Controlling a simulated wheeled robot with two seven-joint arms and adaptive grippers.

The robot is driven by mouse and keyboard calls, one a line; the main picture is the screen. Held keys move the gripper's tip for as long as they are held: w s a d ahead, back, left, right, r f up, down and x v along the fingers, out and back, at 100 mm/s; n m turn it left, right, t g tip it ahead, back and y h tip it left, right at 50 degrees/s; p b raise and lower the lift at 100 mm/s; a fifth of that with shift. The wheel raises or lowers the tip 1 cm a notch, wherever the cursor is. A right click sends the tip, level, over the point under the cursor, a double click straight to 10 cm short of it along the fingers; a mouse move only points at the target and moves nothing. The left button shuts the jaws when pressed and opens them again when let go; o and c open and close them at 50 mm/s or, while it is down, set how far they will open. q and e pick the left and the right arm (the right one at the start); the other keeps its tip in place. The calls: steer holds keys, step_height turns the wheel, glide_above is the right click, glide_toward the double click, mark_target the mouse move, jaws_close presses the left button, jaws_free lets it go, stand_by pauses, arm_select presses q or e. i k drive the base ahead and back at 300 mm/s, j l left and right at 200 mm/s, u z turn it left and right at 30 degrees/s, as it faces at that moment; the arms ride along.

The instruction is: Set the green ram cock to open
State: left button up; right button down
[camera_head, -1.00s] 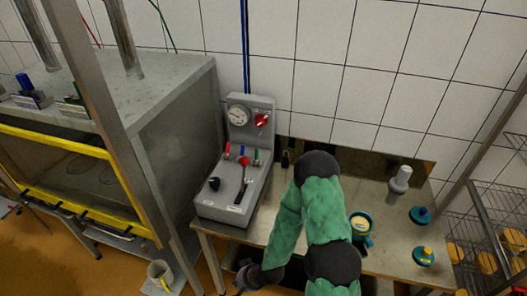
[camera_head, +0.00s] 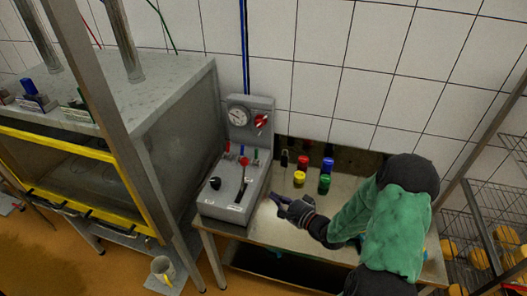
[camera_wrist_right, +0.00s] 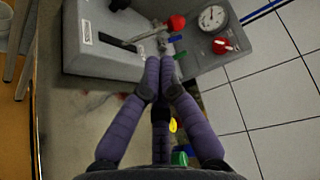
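The grey control box (camera_head: 235,185) stands at the back left end of the steel table. Its panel has small blue, red and green handles. The green cock (camera_head: 256,157) is the right one of the row, and its handle seems to stand upright. A green handle also shows in the right wrist view (camera_wrist_right: 181,55), just beyond the fingertips. My right gripper (camera_head: 273,202) is in front and to the right of the box, apart from the green cock. Its purple fingers (camera_wrist_right: 160,62) converge towards the box; whether they are fully shut is unclear. My left gripper is out of view.
The box also carries a gauge (camera_head: 238,115), a red knob (camera_head: 262,120) and a black lever (camera_head: 242,190). A press cabinet (camera_head: 160,110) is at left, a wire rack (camera_head: 470,230) at right.

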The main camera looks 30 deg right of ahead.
mark_target(256, 156)
steer(key=i+l, duration=0.75)
steer(key=l, duration=0.2)
